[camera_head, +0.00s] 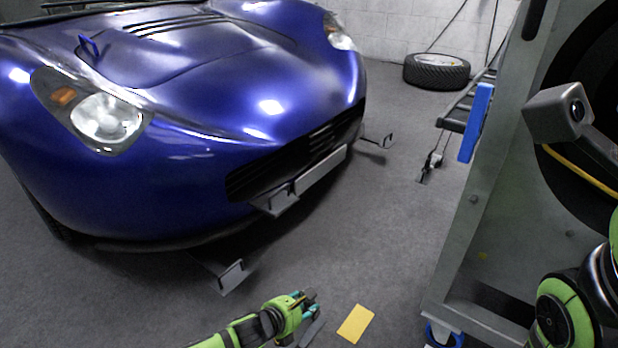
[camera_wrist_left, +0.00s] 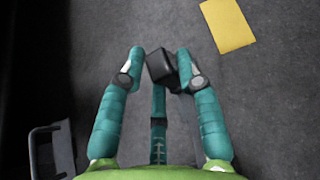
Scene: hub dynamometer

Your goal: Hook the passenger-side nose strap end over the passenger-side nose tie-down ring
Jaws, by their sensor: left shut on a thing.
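My left gripper (camera_head: 309,296) is low over the floor in front of the blue car. In the left wrist view its teal fingers (camera_wrist_left: 160,62) are closed around a small black block, which looks like the strap end (camera_wrist_left: 160,66). A dark grey strap (camera_head: 312,332) runs down from the gripper. A metal tie-down bracket with an upright loop (camera_head: 231,275) stands on the floor under the car's nose, left of the gripper and apart from it. A similar bracket (camera_head: 388,141) stands at the far nose corner. I cannot tell which is passenger-side. My right gripper is out of view.
The blue car (camera_head: 190,150) fills the left. A flat yellow card (camera_head: 355,323) lies on the floor right of my left gripper. A large grey machine (camera_head: 455,240) stands at the right. A tyre (camera_head: 436,72) lies at the back wall. The floor between car and machine is mostly clear.

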